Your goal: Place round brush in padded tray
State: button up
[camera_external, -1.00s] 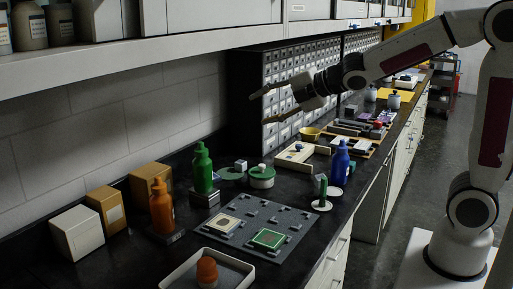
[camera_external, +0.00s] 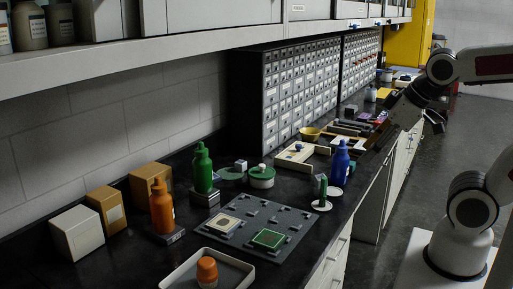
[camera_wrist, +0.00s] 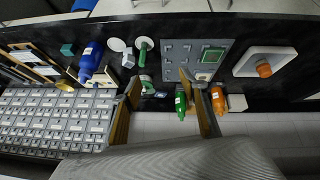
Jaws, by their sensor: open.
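A pale shallow tray (camera_external: 243,266) stands at the front of the counter in the external view, with a short orange rounded piece (camera_external: 207,270) in it. Both also show in the wrist view, the tray (camera_wrist: 240,68) around the orange piece (camera_wrist: 264,71). I cannot tell for certain whether this piece is the round brush; a squat green round item with a white knob (camera_external: 262,176) stands farther back. My gripper (camera_external: 368,172) is dark and partly lost against the counter's right edge, away from the tray. In the wrist view its fingers (camera_wrist: 167,110) are wide apart with nothing held between them.
A green bottle (camera_external: 203,168), an orange bottle (camera_external: 161,206) and a blue bottle (camera_external: 340,165) stand upright. A grey pegged board (camera_external: 287,219) lies mid-counter. Boxes (camera_external: 77,234) stand at left, a low wooden tray (camera_external: 291,160) farther back. Drawer cabinets (camera_external: 300,95) and a shelf bound the rear.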

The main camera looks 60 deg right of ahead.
jog(key=shift+m+g+y, duration=0.3)
jog(key=shift+m+g, duration=0.2)
jog(key=shift+m, duration=0.4)
jog(key=s, duration=0.1)
jog(key=s+a+f, duration=0.1)
jog(key=s, duration=0.2)
jog(key=shift+s+a+f, duration=0.15)
jog(key=shift+a+f, duration=0.1)
jog(key=shift+f, duration=0.05)
